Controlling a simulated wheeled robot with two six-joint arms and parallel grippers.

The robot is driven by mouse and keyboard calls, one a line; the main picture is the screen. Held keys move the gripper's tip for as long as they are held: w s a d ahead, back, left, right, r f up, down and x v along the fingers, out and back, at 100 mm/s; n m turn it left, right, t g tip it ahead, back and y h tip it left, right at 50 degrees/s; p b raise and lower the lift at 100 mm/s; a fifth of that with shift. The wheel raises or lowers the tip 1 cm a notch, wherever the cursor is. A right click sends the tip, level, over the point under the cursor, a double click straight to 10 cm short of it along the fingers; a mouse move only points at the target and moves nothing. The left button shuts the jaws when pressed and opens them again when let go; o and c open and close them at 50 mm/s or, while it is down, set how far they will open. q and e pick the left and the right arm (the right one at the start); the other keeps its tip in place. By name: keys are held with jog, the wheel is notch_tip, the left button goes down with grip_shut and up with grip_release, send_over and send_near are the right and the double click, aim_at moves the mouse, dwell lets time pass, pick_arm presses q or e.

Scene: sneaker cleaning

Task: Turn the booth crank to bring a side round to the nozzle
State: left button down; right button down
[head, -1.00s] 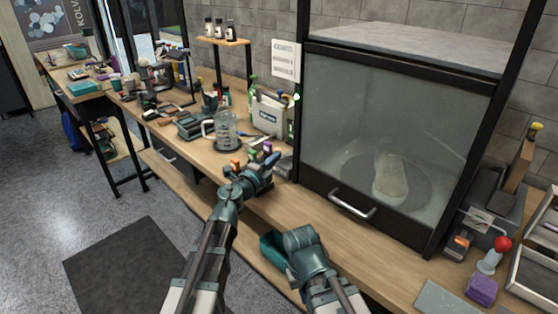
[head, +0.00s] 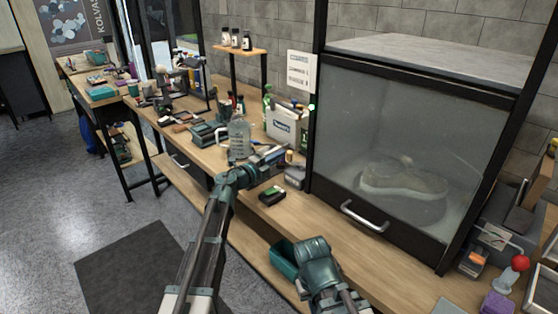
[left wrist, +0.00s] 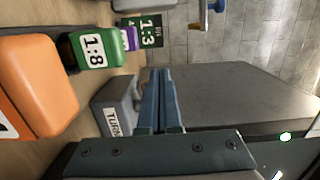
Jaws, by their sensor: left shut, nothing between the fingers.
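The spray booth (head: 400,150) stands at the right with its glass front down. Inside it a pale shoe (head: 402,180), hazy through the glass, lies lengthwise across the view. A grey box (head: 294,176) sits on the bench at the booth's left edge; its label, starting "TUR", shows in the left wrist view (left wrist: 118,105). My left gripper (head: 280,152) is shut and empty just above and beside this box; its blue fingers fill the middle of the left wrist view (left wrist: 155,90). The crank handle cannot be made out clearly. My right gripper (head: 292,260) is low in front of the bench, its fingers unclear.
A clear jug (head: 239,140) and a white caddy (head: 287,125) stand left of the booth.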

pick_arm(q)
jog(key=shift+w+d, duration=0.1)
jog(key=shift+w, duration=0.6)
jog(key=shift+s, duration=0.1)
dwell(0.9)
